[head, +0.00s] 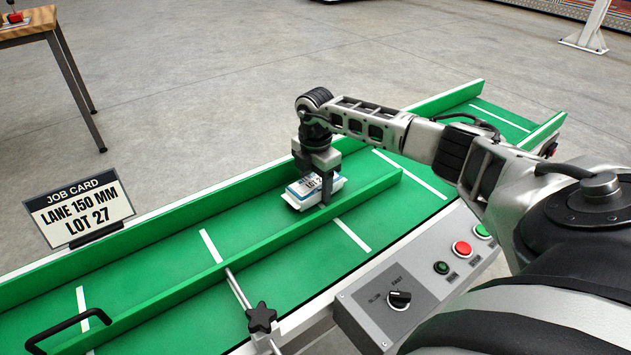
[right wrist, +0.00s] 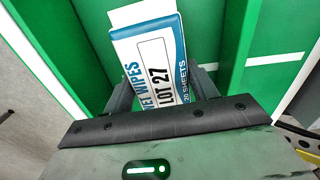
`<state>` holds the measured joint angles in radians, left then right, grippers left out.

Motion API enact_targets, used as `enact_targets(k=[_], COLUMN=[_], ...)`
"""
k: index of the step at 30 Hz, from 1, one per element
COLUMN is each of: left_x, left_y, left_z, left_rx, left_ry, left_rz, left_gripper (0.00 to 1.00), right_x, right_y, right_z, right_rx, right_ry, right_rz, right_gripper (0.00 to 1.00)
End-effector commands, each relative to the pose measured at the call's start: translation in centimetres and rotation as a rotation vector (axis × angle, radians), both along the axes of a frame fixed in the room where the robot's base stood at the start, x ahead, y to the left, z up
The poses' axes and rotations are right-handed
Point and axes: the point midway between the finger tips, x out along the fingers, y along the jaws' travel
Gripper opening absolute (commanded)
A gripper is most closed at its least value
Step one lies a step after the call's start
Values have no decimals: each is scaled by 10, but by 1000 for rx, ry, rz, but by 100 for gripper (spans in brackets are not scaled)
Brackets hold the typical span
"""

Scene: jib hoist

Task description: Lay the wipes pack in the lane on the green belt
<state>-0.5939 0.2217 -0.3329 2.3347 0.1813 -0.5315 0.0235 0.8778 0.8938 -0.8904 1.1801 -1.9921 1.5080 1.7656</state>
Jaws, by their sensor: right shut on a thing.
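The wipes pack (head: 313,191) is white and blue with a LOT 27 label, which also reads clearly in the right wrist view (right wrist: 155,72). My right gripper (head: 315,182) points down and is shut on the pack, one finger on each side. The pack is over the lane (head: 170,253) on the green belt, between the back rail (head: 180,212) and the green guide rail (head: 190,288). I cannot tell whether its underside touches the belt. My left gripper is not in view.
A job card (head: 79,208) reads LANE 150 MM, LOT 27. A control box (head: 420,280) with a knob and buttons is at the belt's near side. A black star knob (head: 261,317) sits on the guide's rod. The lane left of the pack is clear.

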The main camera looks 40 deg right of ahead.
Motion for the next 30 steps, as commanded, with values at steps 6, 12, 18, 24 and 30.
enact_targets(k=[6,12,18,24,30], left_x=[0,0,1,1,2], left_y=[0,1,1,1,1], left_z=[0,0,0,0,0], left_rx=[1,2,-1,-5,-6], left_ry=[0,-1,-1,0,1], left_rz=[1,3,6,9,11], left_gripper=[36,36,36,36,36], right_x=[0,0,0,0,0], right_y=[0,0,0,0,0], right_z=[0,-1,-4,-5,-5], right_rx=[0,0,0,0,0], right_ry=[0,0,0,0,0], right_rz=[0,0,0,0,0], right_gripper=[34,34,34,72,83])
